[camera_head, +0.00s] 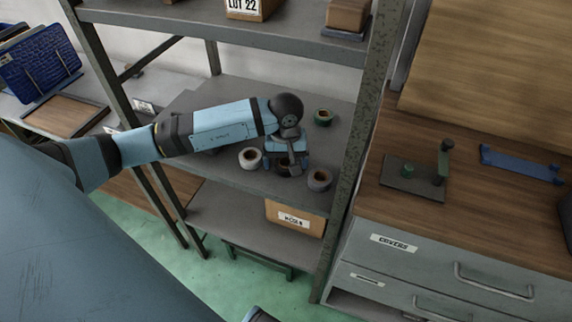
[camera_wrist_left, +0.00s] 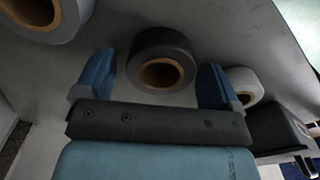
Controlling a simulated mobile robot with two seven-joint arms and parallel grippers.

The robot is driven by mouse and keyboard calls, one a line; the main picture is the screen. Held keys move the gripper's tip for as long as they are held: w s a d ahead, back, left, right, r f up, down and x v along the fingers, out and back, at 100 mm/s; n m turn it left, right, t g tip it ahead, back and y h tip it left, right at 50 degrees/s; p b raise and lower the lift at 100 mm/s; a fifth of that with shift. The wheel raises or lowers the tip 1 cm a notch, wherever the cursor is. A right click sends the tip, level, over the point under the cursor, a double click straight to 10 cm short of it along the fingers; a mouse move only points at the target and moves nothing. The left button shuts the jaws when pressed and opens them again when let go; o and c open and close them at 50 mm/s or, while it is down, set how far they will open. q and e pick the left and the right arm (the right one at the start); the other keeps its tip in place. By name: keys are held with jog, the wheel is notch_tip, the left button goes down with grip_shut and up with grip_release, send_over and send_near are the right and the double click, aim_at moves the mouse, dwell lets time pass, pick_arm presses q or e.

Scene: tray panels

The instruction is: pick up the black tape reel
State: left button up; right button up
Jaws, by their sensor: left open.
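The black tape reel (camera_wrist_left: 150,42), with a brown core, lies between the two blue fingers of my left gripper (camera_wrist_left: 155,70) in the left wrist view. The fingers are open, one on each side of the reel, with visible gaps. In the head view my left gripper (camera_head: 287,165) points down at the middle shelf and mostly hides the black reel.
On the same shelf (camera_head: 232,98), a white reel (camera_head: 244,163) sits left of my gripper, a grey reel (camera_head: 320,187) right of it, and a green reel (camera_head: 324,123) behind. A shelf post (camera_head: 352,170) stands to the right.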

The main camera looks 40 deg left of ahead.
pick_arm(q)
jog(key=c, duration=1)
